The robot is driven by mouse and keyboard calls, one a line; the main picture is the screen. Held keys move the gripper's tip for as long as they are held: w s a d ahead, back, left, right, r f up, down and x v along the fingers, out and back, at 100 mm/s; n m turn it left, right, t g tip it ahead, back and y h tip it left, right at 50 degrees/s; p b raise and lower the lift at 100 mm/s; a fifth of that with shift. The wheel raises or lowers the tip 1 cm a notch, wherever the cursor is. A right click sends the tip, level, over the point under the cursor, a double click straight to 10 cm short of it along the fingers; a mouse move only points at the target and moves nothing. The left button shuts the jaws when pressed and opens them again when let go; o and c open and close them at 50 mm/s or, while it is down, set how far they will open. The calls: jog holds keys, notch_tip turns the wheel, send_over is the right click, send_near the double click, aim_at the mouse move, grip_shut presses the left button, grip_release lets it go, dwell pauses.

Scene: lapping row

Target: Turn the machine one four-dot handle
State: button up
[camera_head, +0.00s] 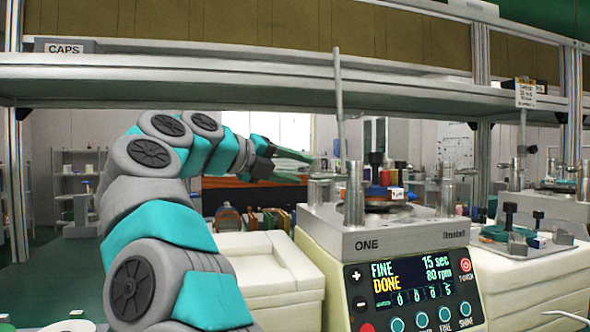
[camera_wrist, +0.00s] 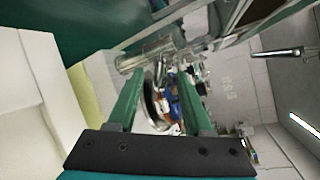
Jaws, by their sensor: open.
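Machine ONE (camera_head: 375,240) stands at centre right, its panel (camera_head: 412,284) reading FINE, 15 sec, 80 rpm, DONE. On its top are a dark round plate (camera_head: 388,208), metal posts (camera_head: 355,193), and a cluster of small black, red and blue parts (camera_head: 378,191) with a white dotted tag (camera_head: 397,193). The dots are too small to count, so I cannot tell which part is the four-dot handle. My gripper (camera_head: 311,167) is open and empty at the machine's upper left. In the wrist view its fingers (camera_wrist: 160,80) frame blue and orange parts (camera_wrist: 172,105) beyond them; a metal cylinder (camera_wrist: 145,59) lies near the fingertips.
A tall thin rod (camera_head: 339,105) rises at the machine's left. A shelf marked CAPS (camera_head: 65,47) spans above. Pale boxes (camera_head: 250,262) stand left of the machine. A second machine (camera_head: 545,203) and a tray of small parts (camera_head: 522,241) are at the right.

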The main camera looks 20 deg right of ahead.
jog(key=v, duration=0.8)
jog(key=shift+p, duration=0.4)
jog(key=shift+c, duration=0.4)
